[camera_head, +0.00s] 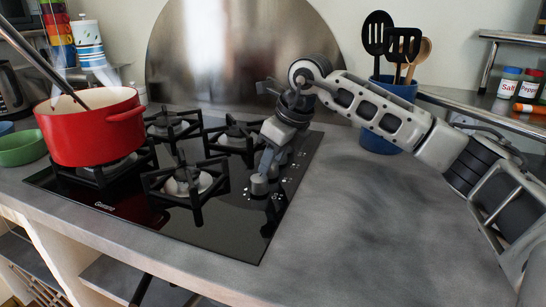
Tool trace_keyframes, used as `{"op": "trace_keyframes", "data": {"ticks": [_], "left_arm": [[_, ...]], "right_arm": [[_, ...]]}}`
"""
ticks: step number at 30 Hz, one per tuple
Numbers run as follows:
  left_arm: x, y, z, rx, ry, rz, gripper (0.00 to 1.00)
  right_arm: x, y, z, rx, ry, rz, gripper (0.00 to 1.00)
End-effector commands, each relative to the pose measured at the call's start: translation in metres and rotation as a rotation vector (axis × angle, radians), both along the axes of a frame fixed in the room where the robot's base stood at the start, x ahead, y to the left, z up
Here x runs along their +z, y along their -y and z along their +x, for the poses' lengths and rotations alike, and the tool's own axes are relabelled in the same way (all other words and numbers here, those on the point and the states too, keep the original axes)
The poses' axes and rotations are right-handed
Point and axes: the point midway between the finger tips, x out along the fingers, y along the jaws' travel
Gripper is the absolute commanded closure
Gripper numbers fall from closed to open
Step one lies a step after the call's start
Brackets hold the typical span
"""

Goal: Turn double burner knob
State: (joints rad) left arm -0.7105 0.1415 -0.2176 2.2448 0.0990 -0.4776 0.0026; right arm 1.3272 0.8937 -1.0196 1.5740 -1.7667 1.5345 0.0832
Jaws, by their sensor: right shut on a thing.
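A black glass gas cooktop (240,222) is set in the grey counter, with its control knobs along the right side. A grey burner knob (259,185) shows at the front of the knob row. My right gripper (268,170) reaches down from above onto this row and is shut on a knob there. The fingers and wrist hide most of the knob row, so I cannot tell exactly how the knob is turned. My left gripper is not in view.
A red pot (92,132) with a long utensil leaning out stands on the left burner. A green bowl (22,148) is beside it. A blue utensil holder (380,143) stands behind my right arm. The counter (345,225) right of the cooktop is clear.

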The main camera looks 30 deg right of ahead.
Motion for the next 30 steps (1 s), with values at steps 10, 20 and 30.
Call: {"op": "trace_keyframes", "data": {"ticks": [10, 20, 30], "left_arm": [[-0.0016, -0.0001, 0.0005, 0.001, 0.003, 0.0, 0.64], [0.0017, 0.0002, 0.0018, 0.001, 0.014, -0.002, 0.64], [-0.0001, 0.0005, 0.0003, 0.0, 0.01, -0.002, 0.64]], "right_arm": [[0.0, -0.0025, -0.0005, -0.309, 0.001, 0.0, 0.92], [0.0001, -0.0034, -0.0007, -0.513, 0.0, 0.001, 0.92], [0.0001, -0.0035, -0.0008, -0.59, -0.001, 0.001, 0.92]]}}
